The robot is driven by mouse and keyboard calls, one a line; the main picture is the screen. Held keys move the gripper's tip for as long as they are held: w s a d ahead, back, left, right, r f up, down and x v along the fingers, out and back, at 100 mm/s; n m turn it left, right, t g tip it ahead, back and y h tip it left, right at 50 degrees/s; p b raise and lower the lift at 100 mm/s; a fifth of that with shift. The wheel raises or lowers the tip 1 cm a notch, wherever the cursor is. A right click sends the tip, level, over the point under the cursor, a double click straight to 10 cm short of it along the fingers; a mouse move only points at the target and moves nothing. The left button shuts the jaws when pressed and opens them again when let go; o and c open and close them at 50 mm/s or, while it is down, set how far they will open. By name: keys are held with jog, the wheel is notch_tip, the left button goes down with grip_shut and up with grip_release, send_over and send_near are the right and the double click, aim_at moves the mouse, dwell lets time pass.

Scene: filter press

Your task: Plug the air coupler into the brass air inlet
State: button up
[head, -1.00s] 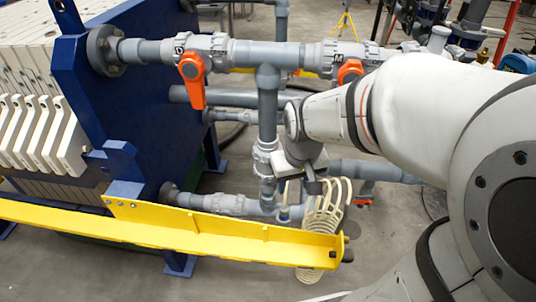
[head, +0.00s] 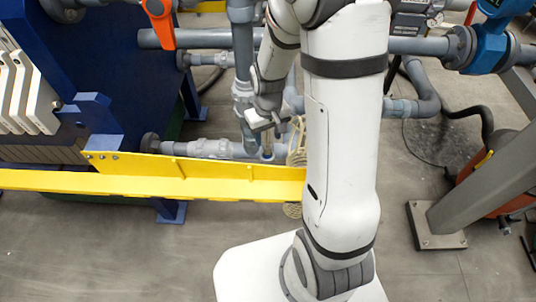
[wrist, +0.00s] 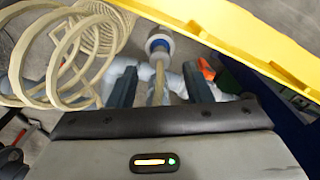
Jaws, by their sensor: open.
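What looks like the air coupler (wrist: 158,42), a pale fitting with a blue ring, shows just past the fingertips in the wrist view. A cream coiled hose (wrist: 60,60) hangs left of it, and a cream length of hose runs down from the fitting between the fingers. My gripper (wrist: 158,72) is open, one finger on each side of that line, holding nothing that I can see. In the head view my gripper (head: 268,128) is by the grey pipes behind the yellow beam, with the fitting (head: 267,152) just below it. I cannot make out the brass air inlet.
A yellow beam (head: 200,180) runs in front of the grey pipes; it is also close in the wrist view (wrist: 235,40). The blue press frame (head: 110,70) stands left. A grey post on a base plate (head: 436,232) stands right. The floor at front left is open.

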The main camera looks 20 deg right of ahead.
aim_at(267, 146)
jog(key=shift+f, duration=1.15)
jog(key=shift+w+f+p, duration=0.2)
jog(key=shift+f+p, duration=0.25)
jog(key=shift+f, duration=0.85)
jog(key=shift+w+f+p, duration=0.15)
jog(key=shift+f+p, duration=0.25)
jog(key=shift+f, duration=0.9)
jog(key=shift+c, duration=0.6)
jog(key=c, duration=0.7)
